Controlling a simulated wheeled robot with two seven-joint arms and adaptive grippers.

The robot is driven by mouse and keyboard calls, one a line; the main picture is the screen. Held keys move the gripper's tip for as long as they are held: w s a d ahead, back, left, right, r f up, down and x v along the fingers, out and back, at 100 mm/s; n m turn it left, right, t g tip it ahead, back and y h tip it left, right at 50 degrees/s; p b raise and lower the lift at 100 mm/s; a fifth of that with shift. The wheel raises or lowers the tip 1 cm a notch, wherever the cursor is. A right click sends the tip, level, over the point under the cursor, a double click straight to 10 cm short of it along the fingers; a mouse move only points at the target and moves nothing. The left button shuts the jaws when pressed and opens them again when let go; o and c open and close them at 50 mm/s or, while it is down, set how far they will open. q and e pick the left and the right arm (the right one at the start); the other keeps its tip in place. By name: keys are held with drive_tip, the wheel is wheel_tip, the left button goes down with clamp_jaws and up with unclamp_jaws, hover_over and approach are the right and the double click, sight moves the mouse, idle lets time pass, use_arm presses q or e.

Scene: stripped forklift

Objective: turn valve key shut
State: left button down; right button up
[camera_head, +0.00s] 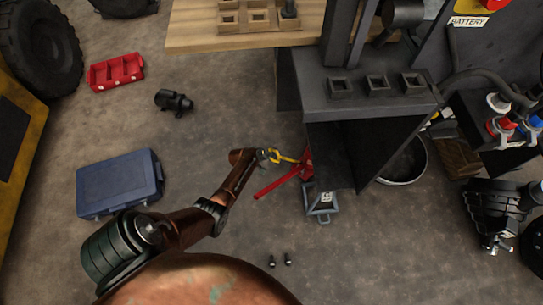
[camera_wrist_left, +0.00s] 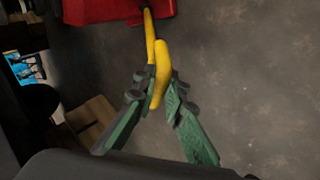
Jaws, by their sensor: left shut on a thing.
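The yellow valve key (camera_head: 287,159) sticks out to the left from a red jack (camera_head: 306,165) beside the dark workbench. My left gripper (camera_head: 270,155) reaches in from the lower left and is shut on the outer end of the key. In the left wrist view, the fingers (camera_wrist_left: 157,92) close on the yellow key (camera_wrist_left: 161,62) from both sides. The key's far end runs up to the red body (camera_wrist_left: 105,10). How far the valve is turned cannot be told. My right gripper is not in view.
A red bar (camera_head: 273,185) slants down-left just below the key. A grey metal stand (camera_head: 321,204) is below the jack. The dark bench (camera_head: 330,150) borders the right side. A blue case (camera_head: 119,183) lies at left. Two small bolts (camera_head: 280,260) lie on open floor.

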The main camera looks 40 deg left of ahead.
use_arm(q)
drive_tip(key=shift+s+f+m, duration=0.15)
drive_tip(key=shift+m, duration=0.35)
drive_tip(key=shift+t, duration=0.3)
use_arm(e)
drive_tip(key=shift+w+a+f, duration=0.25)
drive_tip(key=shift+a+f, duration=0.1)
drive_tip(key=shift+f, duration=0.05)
use_arm(q)
drive_tip(key=c, duration=2)
unclamp_jaws()
drive_tip(key=shift+o, duration=0.2)
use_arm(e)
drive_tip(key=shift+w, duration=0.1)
